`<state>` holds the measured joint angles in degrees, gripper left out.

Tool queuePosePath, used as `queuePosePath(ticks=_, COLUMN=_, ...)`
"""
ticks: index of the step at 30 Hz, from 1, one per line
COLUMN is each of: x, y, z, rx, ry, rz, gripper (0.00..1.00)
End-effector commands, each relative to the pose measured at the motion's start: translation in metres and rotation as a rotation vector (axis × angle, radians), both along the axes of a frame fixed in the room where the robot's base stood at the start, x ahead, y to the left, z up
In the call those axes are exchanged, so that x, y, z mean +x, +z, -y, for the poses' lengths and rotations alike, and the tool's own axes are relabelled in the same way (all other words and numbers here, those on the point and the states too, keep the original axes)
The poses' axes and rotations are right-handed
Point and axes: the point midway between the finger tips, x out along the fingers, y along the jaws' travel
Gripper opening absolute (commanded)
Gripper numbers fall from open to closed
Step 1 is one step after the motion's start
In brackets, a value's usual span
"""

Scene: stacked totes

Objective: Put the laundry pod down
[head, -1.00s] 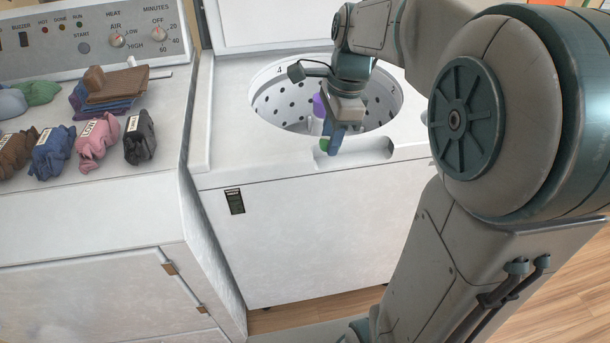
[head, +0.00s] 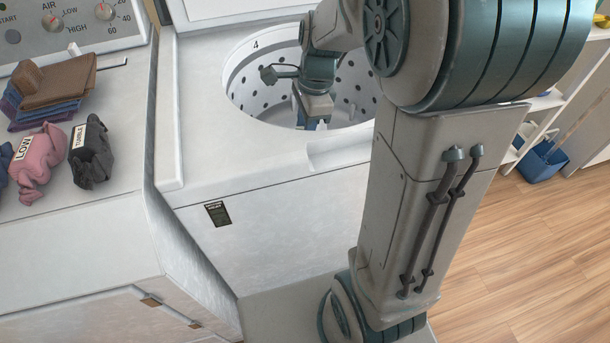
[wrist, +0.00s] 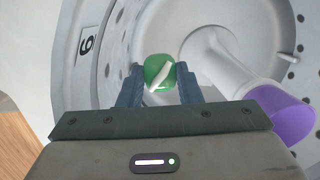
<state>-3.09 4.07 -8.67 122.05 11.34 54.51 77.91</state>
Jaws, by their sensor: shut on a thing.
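The laundry pod (wrist: 154,72) is green with a white streak and shows between my fingertips in the wrist view. My gripper (wrist: 160,85) is shut on it. In the head view my gripper (head: 313,122) points down inside the open washer tub (head: 243,97), and the pod is hidden there. The wrist view shows the tub's pale perforated wall and floor beyond the pod, so the pod is held above the tub floor.
A white agitator post with a purple cap (wrist: 288,115) stands to the right of my gripper in the wrist view. Tied cloth bundles (head: 90,150) and folded cloths (head: 55,82) lie on the dryer top at left. A blue bin (head: 543,160) is at far right.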

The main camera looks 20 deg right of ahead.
Motion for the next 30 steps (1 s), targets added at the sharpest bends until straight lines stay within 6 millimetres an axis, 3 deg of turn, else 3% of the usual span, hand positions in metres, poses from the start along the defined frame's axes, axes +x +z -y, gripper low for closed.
queuePosePath(ticks=1, x=-0.001, y=-0.019, z=0.000, rx=0.001, ry=-0.001, rz=-0.005, gripper=0.10)
queuePosePath(ticks=3, x=-0.001, y=-0.038, z=0.000, rx=0.000, ry=0.000, rz=-0.006, gripper=0.10)
queuePosePath(ticks=12, x=-0.001, y=-0.111, z=0.000, rx=0.001, ry=0.000, rz=-0.004, gripper=0.10)
queuePosePath(ticks=30, x=0.000, y=-0.169, z=0.000, rx=0.000, ry=0.000, rz=0.000, gripper=0.10)
